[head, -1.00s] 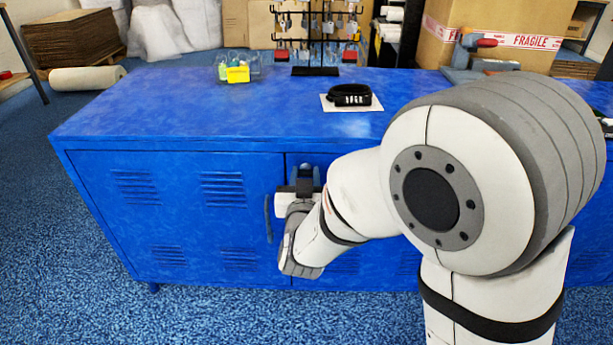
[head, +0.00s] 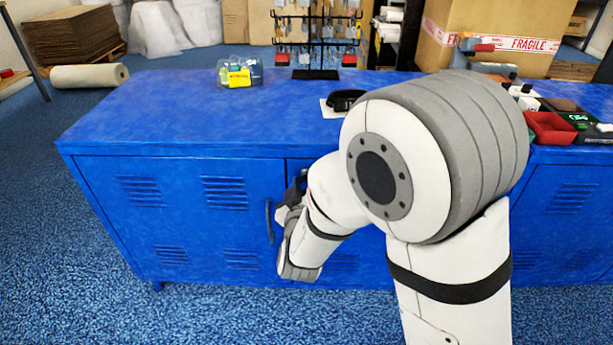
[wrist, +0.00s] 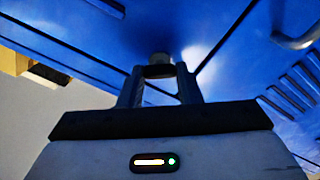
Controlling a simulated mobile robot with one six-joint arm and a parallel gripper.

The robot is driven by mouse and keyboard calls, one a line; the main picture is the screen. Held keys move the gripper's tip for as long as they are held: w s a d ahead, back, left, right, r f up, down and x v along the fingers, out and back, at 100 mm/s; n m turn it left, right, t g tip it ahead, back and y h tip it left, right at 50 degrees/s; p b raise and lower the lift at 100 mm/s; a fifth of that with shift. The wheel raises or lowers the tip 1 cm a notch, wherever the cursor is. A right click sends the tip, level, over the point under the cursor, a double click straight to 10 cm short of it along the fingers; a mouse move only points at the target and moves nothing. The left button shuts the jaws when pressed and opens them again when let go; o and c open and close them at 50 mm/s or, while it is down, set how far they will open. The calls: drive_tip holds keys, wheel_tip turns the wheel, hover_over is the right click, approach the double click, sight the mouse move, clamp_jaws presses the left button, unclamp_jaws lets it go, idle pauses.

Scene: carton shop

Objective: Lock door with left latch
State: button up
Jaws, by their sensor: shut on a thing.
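The blue cabinet (head: 180,146) has a left door (head: 150,215) that sits flush in its front, with louvre slots and a vertical bar handle (head: 269,222) near its right edge. The handle also shows at the upper right of the wrist view (wrist: 298,36). In the wrist view my gripper (wrist: 160,72) is shut on a small dark latch knob (wrist: 160,58) close to the door seam. In the head view my gripper (head: 298,188) is at the cabinet front, right of the handle. My arm hides the latch there and much of the neighbouring door.
On the cabinet top are a clear bin with a yellow label (head: 239,72), a black strap-like item (head: 345,99), a key rack (head: 316,40) and a red tray (head: 550,127). Blue carpet (head: 90,290) lies open in front and to the left.

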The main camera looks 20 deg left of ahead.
drive_tip(key=n+p, duration=0.3)
drive_tip(key=n, duration=0.2)
drive_tip(key=shift+n, duration=0.4)
drive_tip(key=n+p, duration=0.2)
drive_tip(key=n, duration=0.2)
drive_tip(key=shift+f+n, duration=0.15)
drive_tip(key=shift+n, duration=0.55)
drive_tip(key=o, duration=1)
drive_tip(key=shift+a, duration=0.1)
drive_tip(key=shift+s+p, duration=0.1)
drive_tip(key=shift+p, duration=0.2)
drive_tip(key=p+v, duration=0.1)
drive_tip(key=v, duration=0.6)
drive_tip(key=shift+s, duration=0.3)
